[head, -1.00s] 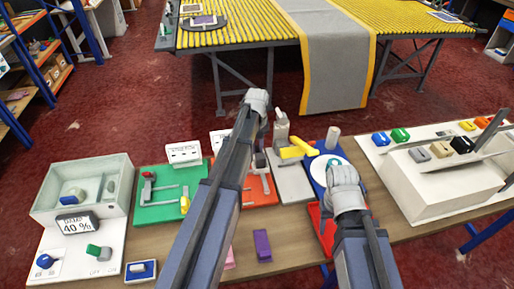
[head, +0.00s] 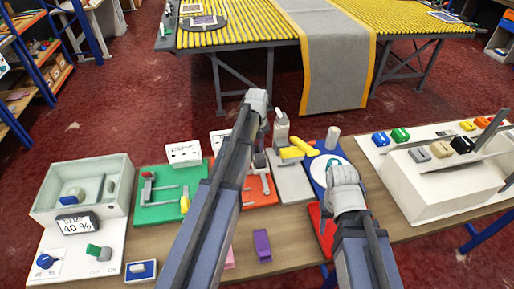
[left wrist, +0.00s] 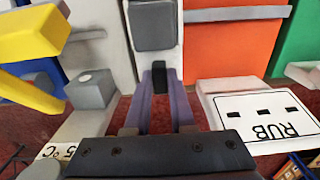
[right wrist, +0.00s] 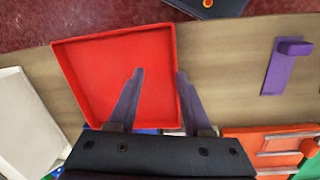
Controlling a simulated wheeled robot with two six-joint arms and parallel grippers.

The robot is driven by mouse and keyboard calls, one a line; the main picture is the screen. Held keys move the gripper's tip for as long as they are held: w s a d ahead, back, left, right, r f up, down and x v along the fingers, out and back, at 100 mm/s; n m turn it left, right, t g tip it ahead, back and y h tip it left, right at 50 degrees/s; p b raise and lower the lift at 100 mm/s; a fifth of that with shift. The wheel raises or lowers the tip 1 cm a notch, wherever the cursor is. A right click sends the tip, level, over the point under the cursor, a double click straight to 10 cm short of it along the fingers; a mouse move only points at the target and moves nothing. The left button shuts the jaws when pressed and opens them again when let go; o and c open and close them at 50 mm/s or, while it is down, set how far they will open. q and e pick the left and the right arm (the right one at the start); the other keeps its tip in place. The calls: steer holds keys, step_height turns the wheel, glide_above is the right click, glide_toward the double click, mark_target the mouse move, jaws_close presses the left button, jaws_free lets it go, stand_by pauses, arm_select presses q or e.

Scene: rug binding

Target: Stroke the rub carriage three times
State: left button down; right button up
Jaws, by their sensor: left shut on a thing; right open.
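My left gripper (left wrist: 160,92) is shut on a small black handle (left wrist: 158,74) in the left wrist view. The handle sits at the end of a grey block (left wrist: 152,25) on a pale board, which appears to be the rub carriage. A white sign reading RUB (left wrist: 265,117) stands to the right of the fingers, upside down in that view. In the head view my left arm hides the fingers and most of this station. My right gripper (right wrist: 158,76) is open and empty over a red tray (right wrist: 85,75).
An orange board (head: 262,190) and a green board (head: 160,212) lie left of a grey board (head: 292,184) with a yellow handle (head: 304,146). A basin (head: 85,200) with a 40 % display stands at the left. A purple block (head: 262,245) lies on the bench front.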

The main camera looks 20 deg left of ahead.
arm_select(q)
steer(key=s+a, duration=0.2)
steer(key=a, duration=0.1)
steer(key=s+a, duration=0.2)
steer(key=a, duration=0.2)
steer(key=s+a, duration=0.3)
steer(key=a, duration=0.1)
steer(key=shift+a, duration=0.2)
arm_select(e)
steer(key=shift+d, duration=0.1)
arm_select(q)
steer(key=c, duration=0.8)
jaws_free()
steer(key=shift+a, duration=0.15)
steer(key=shift+c, duration=0.2)
steer(key=shift+o, duration=0.4)
steer(key=shift+r+p, duration=0.4)
arm_select(e)
steer(key=shift+r, duration=0.4)
arm_select(q)
step_height(320, 180, up, 7)
steer(key=p, duration=0.7)
arm_select(e)
step_height(320, 180, up, 7)
